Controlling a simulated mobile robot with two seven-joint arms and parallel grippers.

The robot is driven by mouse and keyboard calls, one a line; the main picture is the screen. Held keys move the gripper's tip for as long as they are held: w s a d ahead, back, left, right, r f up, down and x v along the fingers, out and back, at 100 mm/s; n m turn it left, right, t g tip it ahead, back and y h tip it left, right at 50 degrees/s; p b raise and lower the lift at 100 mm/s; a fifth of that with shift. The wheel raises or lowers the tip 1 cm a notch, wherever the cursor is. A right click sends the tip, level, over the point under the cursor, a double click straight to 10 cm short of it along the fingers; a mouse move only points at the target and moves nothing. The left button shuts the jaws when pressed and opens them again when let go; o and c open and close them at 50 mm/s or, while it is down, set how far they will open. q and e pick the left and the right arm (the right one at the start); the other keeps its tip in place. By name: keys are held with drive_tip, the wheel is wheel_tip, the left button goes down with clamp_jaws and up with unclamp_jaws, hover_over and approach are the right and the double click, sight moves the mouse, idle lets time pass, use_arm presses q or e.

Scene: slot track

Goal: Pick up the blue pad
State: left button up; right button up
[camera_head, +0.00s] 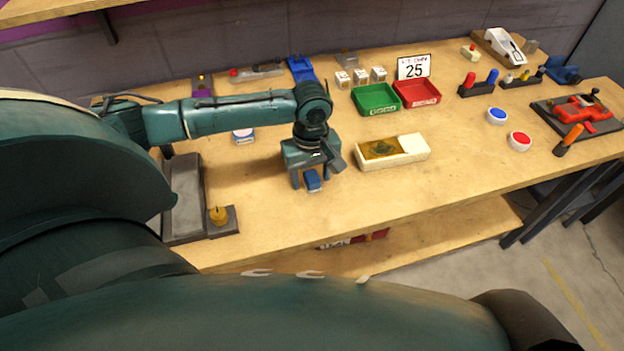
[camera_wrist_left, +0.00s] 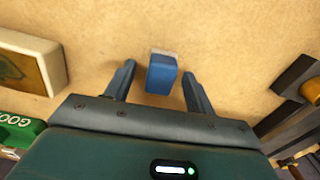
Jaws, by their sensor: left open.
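The blue pad (camera_head: 312,181) is a small blue block on the wooden table, under my left gripper in the head view. In the left wrist view the blue pad (camera_wrist_left: 161,75) lies between the two fingers, with a pale strip along its far edge. My left gripper (camera_head: 309,184) points down at it. In the left wrist view the left gripper (camera_wrist_left: 156,82) is open, with a visible gap between each finger and the pad. My right gripper is not in view.
A cream box with an amber top (camera_head: 405,150) stands right of the gripper. A green bin (camera_head: 376,99) and a red bin (camera_head: 418,93) stand behind. A dark grey track (camera_head: 183,200) and a yellow knob (camera_head: 218,215) are at left. The table's front middle is clear.

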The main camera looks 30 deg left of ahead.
use_arm(q)
drive_tip(key=c, duration=0.9)
drive_tip(key=shift+c, duration=0.7)
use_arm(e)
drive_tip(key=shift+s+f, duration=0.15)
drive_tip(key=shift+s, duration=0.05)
use_arm(q)
drive_tip(key=shift+r, duration=0.15)
wheel_tip(320, 180, up, 8)
drive_tip(key=shift+r, duration=0.95)
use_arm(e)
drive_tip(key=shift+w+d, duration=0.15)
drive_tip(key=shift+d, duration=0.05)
